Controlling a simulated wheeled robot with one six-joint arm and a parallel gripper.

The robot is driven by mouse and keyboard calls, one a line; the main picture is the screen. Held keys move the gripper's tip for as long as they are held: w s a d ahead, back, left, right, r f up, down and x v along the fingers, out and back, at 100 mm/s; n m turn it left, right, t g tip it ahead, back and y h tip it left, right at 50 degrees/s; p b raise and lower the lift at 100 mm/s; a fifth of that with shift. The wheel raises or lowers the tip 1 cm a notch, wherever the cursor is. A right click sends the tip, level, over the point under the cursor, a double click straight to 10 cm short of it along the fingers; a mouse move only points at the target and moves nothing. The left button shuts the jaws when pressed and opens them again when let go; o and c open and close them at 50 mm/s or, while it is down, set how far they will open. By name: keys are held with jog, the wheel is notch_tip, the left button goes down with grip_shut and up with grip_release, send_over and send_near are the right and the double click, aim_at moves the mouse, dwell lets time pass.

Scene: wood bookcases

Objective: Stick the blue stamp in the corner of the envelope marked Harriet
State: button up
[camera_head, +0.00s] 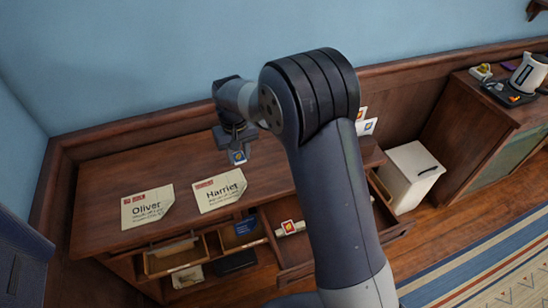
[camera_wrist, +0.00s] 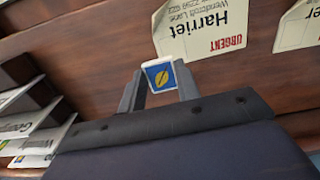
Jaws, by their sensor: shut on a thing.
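My gripper (camera_head: 237,148) is shut on the blue stamp (camera_head: 239,157), a small white-edged square with a yellow shape. The stamp also shows between the fingertips in the wrist view (camera_wrist: 160,76). The Harriet envelope (camera_head: 219,190) lies on the desk, below and left of my gripper in the head view. In the wrist view the Harriet envelope (camera_wrist: 205,28) appears upside down just beyond the stamp, with a red URGENT mark in one corner. The stamp looks held above the desk; I cannot tell how high.
The Oliver envelope (camera_head: 147,207) lies left of Harriet's on the desk (camera_head: 105,185). Open drawers (camera_head: 175,257) jut out in front, one with a red stamp (camera_head: 289,227). Several labelled envelopes (camera_wrist: 30,121) stand in a dark rack at left in the wrist view.

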aim_at(235, 180)
jog(key=shift+a+f+b, duration=0.4)
jog(key=shift+f+b, duration=0.65)
jog(key=shift+f, duration=0.45)
jog(key=shift+a+f+b, duration=0.35)
jog(key=shift+f+b, duration=0.7)
jog(key=shift+f, duration=0.4)
jog(key=shift+a+f+b, duration=0.4)
jog(key=shift+f+b, duration=0.65)
jog(key=shift+f, duration=0.45)
jog(key=o, duration=1.4)
jog(key=shift+r, duration=0.1)
jog(key=shift+r+p, duration=2.5)
jog(key=shift+r, duration=1)
